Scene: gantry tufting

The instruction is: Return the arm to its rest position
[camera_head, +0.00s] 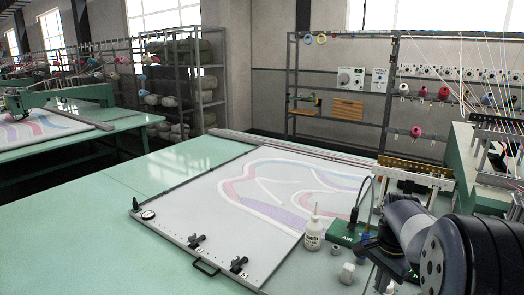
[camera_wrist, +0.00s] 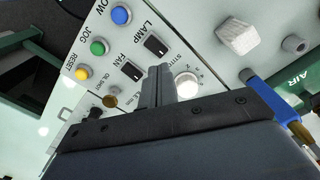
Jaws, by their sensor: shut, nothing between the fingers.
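My gripper (camera_wrist: 156,75) shows in the wrist view with its two dark fingers together and nothing between them. The fingers are over a pale control panel (camera_wrist: 120,62), beside a white round dial (camera_wrist: 186,84). I cannot tell whether the fingertips touch the panel. The panel carries blue, green and yellow buttons and black LAMP and FAN switches. In the head view my dark arm is bent low at the right edge, and the fingers cannot be made out clearly there.
A blue fitting (camera_wrist: 268,92) is near the gripper. A framed cloth (camera_head: 215,215) lies left; the green table (camera_head: 95,240) beyond is clear.

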